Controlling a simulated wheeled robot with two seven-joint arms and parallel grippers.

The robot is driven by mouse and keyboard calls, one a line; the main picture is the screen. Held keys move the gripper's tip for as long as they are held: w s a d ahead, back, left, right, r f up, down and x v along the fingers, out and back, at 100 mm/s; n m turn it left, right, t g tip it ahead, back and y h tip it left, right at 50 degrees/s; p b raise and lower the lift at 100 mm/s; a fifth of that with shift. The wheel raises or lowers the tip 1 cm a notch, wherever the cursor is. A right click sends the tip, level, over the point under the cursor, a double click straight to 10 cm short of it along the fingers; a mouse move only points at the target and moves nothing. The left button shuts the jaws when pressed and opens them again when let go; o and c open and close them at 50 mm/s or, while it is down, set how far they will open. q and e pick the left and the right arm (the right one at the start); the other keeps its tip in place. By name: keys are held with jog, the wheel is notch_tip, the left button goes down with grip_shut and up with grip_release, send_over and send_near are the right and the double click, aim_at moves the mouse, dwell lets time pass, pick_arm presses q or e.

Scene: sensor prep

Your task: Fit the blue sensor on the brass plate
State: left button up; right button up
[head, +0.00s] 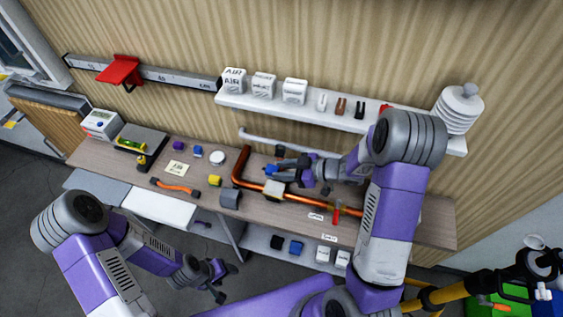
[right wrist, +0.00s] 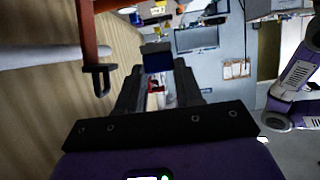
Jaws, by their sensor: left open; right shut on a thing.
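My right gripper (head: 279,166) is shut on the blue sensor (head: 271,169), holding it near the copper pipe over the bench. In the right wrist view the blue sensor (right wrist: 158,60) sits between the fingertips (right wrist: 157,78), with a grey face on top. A pale tan, plate-like piece (head: 275,188) sits on the copper pipe just below the sensor in the picture. It may be the brass plate, but I cannot tell for sure. The sensor looks apart from it. My left gripper (head: 217,274) is open and empty, low in front of the bench.
The bent copper pipe (head: 237,167) runs along the bench (head: 300,228). A white wall shelf (head: 320,114) with boxes is above. A lower shelf (head: 262,248) holds small blocks.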

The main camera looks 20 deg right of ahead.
notch_tip(320, 180, down, 4)
jog(key=b, duration=0.4)
jog(key=shift+s+f, duration=0.1)
jog(key=shift+f, duration=0.05)
jog(key=shift+f+b, duration=1.2)
jog(key=shift+f, duration=0.5)
jog(key=shift+d+p, duration=0.15)
jog(key=shift+p, duration=0.2)
jog(key=shift+f+b, duration=0.45)
jog(key=shift+f, duration=0.1)
dwell(0.4)
jog(key=o, duration=1.1)
jog(key=shift+o, duration=0.5)
